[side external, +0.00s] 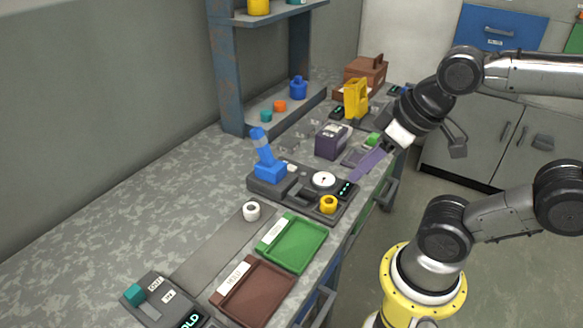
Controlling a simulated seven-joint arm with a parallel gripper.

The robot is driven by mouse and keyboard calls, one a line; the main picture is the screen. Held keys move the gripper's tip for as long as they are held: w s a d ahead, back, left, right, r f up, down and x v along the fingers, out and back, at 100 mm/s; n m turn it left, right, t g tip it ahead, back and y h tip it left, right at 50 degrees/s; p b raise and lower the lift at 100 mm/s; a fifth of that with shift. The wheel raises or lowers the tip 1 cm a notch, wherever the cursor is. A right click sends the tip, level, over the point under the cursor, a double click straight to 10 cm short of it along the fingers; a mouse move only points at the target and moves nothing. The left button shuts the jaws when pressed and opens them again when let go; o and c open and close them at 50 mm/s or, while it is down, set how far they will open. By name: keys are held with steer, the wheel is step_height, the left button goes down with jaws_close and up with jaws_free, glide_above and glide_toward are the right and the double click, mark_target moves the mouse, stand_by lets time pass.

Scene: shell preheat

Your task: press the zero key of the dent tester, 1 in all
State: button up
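The dent tester (274,186) is a dark grey unit on the bench, with a blue lever (264,150), a round white dial (323,180) and a small lit display (346,187). A yellow ring (328,204) sits at its front right corner. I cannot make out which part is the zero key. My gripper (389,148) is above and right of the tester, pointing down and left. It appears shut on a long purple bar (369,163), whose far end is by the tester's display. Whether the bar touches the tester cannot be told.
A green tray (305,247) and a brown tray (268,292) lie in front. A white ring (251,211) is left of the green tray. A dark purple box (331,140) and a yellow device (355,99) stand behind. The bench's left side is clear.

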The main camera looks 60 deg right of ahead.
jaws_close()
stand_by(1.4)
